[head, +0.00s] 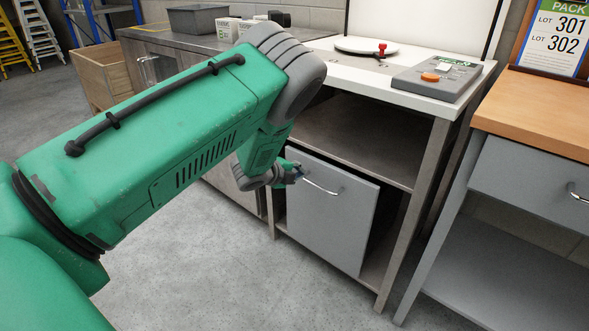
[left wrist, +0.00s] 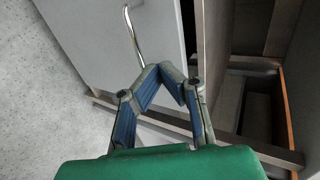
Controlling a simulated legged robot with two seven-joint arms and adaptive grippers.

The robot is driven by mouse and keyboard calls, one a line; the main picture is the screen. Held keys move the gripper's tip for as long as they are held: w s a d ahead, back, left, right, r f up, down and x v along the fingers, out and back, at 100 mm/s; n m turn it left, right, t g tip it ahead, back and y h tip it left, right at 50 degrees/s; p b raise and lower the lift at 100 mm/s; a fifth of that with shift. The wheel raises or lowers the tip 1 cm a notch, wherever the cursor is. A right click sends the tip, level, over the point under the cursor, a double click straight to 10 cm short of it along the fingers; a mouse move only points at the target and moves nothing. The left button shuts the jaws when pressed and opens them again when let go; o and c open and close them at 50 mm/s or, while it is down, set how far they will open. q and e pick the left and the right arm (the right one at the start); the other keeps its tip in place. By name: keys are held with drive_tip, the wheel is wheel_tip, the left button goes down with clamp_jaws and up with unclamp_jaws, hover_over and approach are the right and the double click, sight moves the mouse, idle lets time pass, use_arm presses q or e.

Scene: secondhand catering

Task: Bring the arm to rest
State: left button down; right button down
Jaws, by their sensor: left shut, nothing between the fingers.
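My green left arm reaches across the head view from the left. My left gripper (head: 297,173) is small there and partly hidden by its own wrist, beside the left part of a grey cabinet door (head: 330,215). The door stands out from the cabinet frame, and its curved metal handle (head: 322,188) is just right of the fingers. In the left wrist view, the blue-padded fingers of the left gripper (left wrist: 166,72) meet at the tips with nothing between them. My right gripper is not in view.
A white-topped workbench (head: 445,108) with a turntable (head: 366,46) and a grey control box (head: 436,77) stands above the door. A wood-topped bench (head: 535,105) is at the right. Open floor (head: 240,285) lies in front. An open compartment (left wrist: 255,105) shows at right in the wrist view.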

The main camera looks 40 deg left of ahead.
use_arm(q)
drive_tip(key=s+d+f+n+g+y+p, duration=0.15)
drive_tip(key=s+n, duration=0.25)
drive_tip(key=s, duration=0.4)
drive_tip(key=s+d+f+n+g+p, duration=0.2)
drive_tip(key=s+d+f+n, duration=0.1)
drive_tip(key=s, duration=0.4)
drive_tip(key=s+d+f+n+g+p, duration=0.2)
drive_tip(key=s+n, duration=0.2)
drive_tip(key=s, duration=0.4)
drive_tip(key=s+d+r+n+g+p, duration=0.1)
drive_tip(key=s+d+n+g, duration=0.2)
drive_tip(key=s, duration=0.7)
drive_tip(key=s+d+r+n+g+p, duration=0.1)
drive_tip(key=s+d+n+g, duration=0.2)
drive_tip(key=s, duration=0.8)
drive_tip(key=shift+d+n, duration=0.7)
drive_tip(key=shift+d, duration=0.55)
drive_tip(key=shift+w+h, duration=0.2)
drive_tip(key=shift+h, duration=0.05)
